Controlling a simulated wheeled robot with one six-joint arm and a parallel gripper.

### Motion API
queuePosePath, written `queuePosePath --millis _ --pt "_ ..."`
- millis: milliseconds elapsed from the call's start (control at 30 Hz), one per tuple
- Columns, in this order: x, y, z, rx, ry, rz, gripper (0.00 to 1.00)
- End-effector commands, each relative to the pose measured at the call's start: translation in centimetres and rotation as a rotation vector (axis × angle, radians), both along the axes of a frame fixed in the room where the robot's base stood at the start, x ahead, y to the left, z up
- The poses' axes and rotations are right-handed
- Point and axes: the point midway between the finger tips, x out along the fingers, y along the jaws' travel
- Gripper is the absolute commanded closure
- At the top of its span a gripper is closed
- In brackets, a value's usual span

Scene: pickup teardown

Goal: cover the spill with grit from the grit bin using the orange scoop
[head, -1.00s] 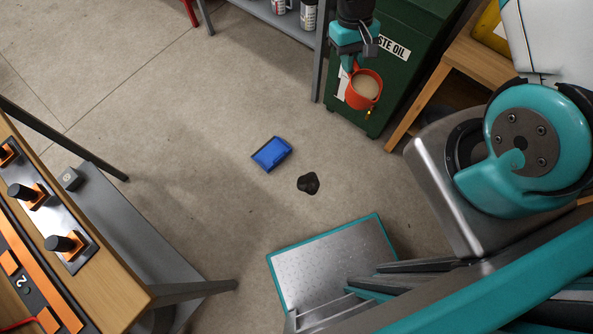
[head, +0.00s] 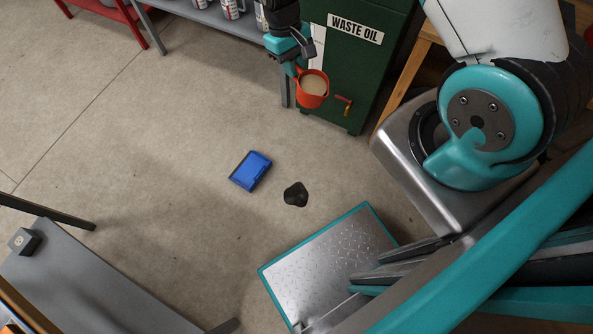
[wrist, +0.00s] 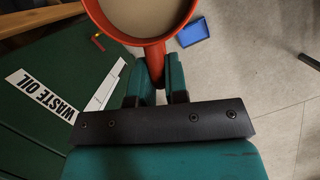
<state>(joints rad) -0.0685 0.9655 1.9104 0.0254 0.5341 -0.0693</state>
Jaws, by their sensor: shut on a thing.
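My gripper (head: 291,68) is shut on the handle of the orange scoop (head: 313,101), which hangs level in front of the green waste oil cabinet. The scoop holds pale grit (head: 313,86). In the wrist view the scoop (wrist: 154,73) sits between the teal fingers (wrist: 158,82), with grit (wrist: 142,16) filling its bowl. The spill (head: 296,194) is a small black patch on the concrete floor, below the scoop in the head view. I cannot make out the spill in the wrist view. I cannot identify the grit bin in these frames.
A blue tray-like object (head: 250,171) lies on the floor left of the spill; it also shows in the wrist view (wrist: 194,31). The waste oil cabinet (head: 352,75) has a red-handled tap. A grey shelf (head: 85,280) stands at lower left.

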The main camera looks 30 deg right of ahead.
Motion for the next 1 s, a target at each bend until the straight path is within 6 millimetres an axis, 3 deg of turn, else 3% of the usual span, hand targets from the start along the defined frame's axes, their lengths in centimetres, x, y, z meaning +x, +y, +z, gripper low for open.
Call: queuePosePath --millis 33,1000 --pt "0.2 0.2 -2.3 -0.001 0.003 0.012 1.00" --pt "4.2 4.6 -24.1 -0.022 0.034 0.231 1.00"
